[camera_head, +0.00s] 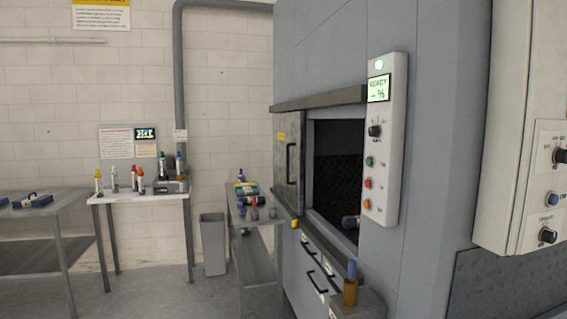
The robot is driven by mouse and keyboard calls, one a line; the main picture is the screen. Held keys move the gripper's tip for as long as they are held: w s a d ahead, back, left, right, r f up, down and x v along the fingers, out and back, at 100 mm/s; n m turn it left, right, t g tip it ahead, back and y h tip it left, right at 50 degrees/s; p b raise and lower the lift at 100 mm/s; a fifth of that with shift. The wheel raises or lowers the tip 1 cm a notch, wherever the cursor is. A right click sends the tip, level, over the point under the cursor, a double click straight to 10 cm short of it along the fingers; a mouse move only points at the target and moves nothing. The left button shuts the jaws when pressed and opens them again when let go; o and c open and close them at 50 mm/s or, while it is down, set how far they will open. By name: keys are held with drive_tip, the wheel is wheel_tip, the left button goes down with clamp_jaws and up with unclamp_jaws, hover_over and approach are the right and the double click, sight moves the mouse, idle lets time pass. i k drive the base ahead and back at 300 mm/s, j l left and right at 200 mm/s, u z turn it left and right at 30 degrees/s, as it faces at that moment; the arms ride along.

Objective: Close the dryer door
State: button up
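A large grey-blue machine stands at the centre and right. Its grey metal door (282,180) is at the left of the dark opening (336,165), with a black vertical handle (291,164) and a small yellow label near the top. The opening is uncovered and its dark interior shows. I cannot tell whether the door slides or swings. A dark cylindrical item (350,222) lies at the lower right of the opening. My gripper is not in view.
A control panel (378,205) with a green "READY" display borders the opening. A grey box (501,130) juts out at right. A grey cart (236,205) with items stands left of the door. Black drawer handles (318,280) and a blue-topped brown item (350,292) are below.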

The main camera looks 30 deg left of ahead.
sight(288, 129)
drive_tip(key=i+j+u, duration=0.25)
drive_tip(key=j+u, duration=0.2)
drive_tip(key=j, duration=0.25)
drive_tip(key=i+j+u, duration=0.2)
drive_tip(key=j+u, duration=0.2)
drive_tip(key=i+j+u, duration=0.2)
drive_tip(key=u, duration=0.2)
drive_tip(key=i+j+u, duration=0.25)
drive_tip(key=u, duration=0.15)
drive_tip(key=i+j+u, duration=0.1)
drive_tip(key=i+u, duration=0.3)
drive_tip(key=i+j, duration=0.1)
drive_tip(key=i, duration=0.35)
drive_tip(key=i+j, duration=0.1)
drive_tip(key=i, duration=0.35)
drive_tip(key=u, duration=0.05)
